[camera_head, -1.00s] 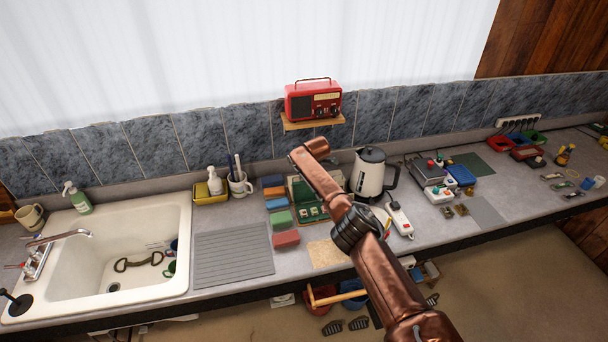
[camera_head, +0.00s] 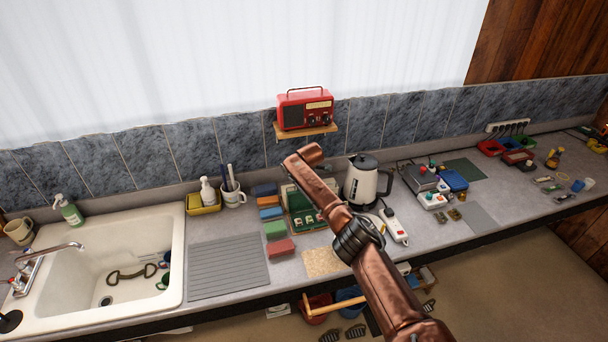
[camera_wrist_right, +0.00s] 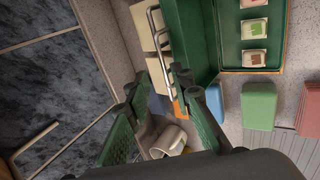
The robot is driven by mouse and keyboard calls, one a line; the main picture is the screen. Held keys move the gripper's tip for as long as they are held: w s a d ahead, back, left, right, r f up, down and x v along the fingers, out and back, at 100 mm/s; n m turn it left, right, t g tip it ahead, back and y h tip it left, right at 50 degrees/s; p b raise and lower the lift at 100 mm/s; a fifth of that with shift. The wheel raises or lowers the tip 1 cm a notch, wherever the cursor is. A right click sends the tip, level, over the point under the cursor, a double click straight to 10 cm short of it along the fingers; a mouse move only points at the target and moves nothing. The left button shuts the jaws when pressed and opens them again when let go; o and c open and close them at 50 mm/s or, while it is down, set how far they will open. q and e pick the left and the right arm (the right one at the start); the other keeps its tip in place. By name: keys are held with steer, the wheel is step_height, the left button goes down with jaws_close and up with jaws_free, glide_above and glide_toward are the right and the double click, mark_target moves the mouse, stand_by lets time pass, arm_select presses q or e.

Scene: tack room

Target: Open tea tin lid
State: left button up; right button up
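The green tea tin (camera_head: 294,223) sits on the counter left of the kettle, partly hidden by my right arm. Its lid stands raised at the back, and pale labelled sachets show inside. In the right wrist view the green lid (camera_wrist_right: 192,30) rises beside the sachet tray (camera_wrist_right: 278,40). My right gripper (camera_wrist_right: 160,95) has its two green-padded fingers apart, with a gap between them. The right-hand finger is close to the lid's lower edge; I cannot tell whether they touch. The head view hides this gripper behind the arm. My left gripper is not in view.
Coloured blocks (camera_head: 275,229) line the tin's left side. The kettle (camera_head: 366,184) and power strip (camera_head: 394,226) stand to its right. A white mug (camera_head: 233,197), a ribbed mat (camera_head: 228,267) and the sink (camera_head: 130,250) are further left. A red radio (camera_head: 305,108) sits on a shelf above.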

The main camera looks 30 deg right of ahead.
steer(key=d+v, duration=0.1)
steer(key=v, duration=0.9)
steer(key=shift+s+a+r, duration=0.2)
steer(key=shift+a+r, duration=0.1)
steer(key=shift+a, duration=0.1)
steer(key=shift+a, duration=0.1)
